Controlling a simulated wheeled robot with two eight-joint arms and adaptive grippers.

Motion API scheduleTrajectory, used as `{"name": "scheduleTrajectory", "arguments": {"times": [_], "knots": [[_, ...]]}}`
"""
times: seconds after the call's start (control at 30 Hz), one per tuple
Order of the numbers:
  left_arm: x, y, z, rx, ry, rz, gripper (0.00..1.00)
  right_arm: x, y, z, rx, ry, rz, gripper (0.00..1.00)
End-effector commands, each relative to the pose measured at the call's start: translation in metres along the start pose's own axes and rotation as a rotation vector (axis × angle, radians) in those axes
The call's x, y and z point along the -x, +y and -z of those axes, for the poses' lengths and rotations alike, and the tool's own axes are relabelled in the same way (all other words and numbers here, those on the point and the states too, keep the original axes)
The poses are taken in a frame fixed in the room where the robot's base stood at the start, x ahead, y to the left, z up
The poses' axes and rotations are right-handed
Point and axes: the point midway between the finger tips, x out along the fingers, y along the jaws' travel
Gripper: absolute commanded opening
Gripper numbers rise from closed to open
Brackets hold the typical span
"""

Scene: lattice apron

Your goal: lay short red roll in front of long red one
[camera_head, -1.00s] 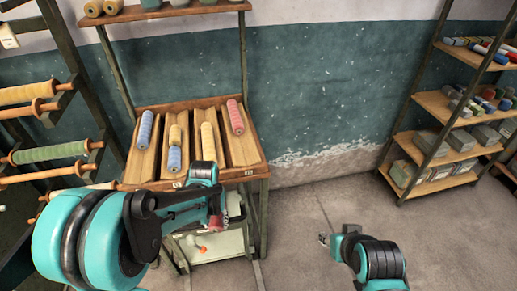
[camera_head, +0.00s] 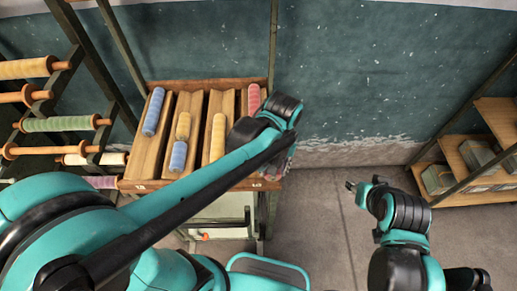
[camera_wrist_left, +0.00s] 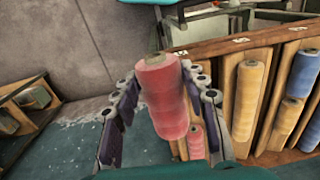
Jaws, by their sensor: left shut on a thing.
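The short red roll (camera_wrist_left: 163,98) is between the fingers of my left gripper (camera_wrist_left: 162,88), which is shut on it, in the left wrist view. The long red roll (camera_head: 254,98) lies in the rightmost slot of the slanted wooden rack (camera_head: 222,85). Part of a red roll in the rack also shows behind the held one in the wrist view (camera_wrist_left: 197,141). In the head view my left arm covers the lower part of that slot, and the left gripper is mostly hidden behind it. My right gripper (camera_head: 353,187) is over the floor, right of the rack; its fingers are too small to judge.
Other rack slots hold blue rolls (camera_head: 154,112) and yellow rolls (camera_head: 218,135). Rods with thread spools (camera_head: 55,124) stand at left. A shelf with grey boxes (camera_head: 437,179) is at right.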

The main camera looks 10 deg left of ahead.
Motion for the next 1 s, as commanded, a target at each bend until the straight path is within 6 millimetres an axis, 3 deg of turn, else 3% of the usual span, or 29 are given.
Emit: {"name": "scheduleTrajectory", "arguments": {"times": [0.2, 0.43, 0.67, 0.9, 1.0], "knots": [[-0.036, -0.023, 0.048, 0.008, 0.000, 0.000, 0.11, -0.014, 0.000, -0.010, 0.000, 0.000, 0.000, 0.40], [-0.061, -0.041, 0.085, 0.004, 0.000, 0.000, 0.11, -0.022, 0.000, -0.015, 0.000, 0.000, 0.000, 0.40], [-0.072, -0.045, 0.093, 0.000, 0.000, 0.000, 0.11, -0.025, 0.000, -0.018, 0.000, 0.000, 0.000, 0.40], [-0.106, -0.044, 0.093, 0.000, 0.000, 0.000, 0.11, -0.035, 0.000, -0.025, 0.000, 0.000, 0.000, 0.40], [-0.106, -0.044, 0.093, 0.000, 0.000, 0.000, 0.11, -0.034, 0.000, -0.024, 0.000, 0.000, 0.000, 0.40]]}}
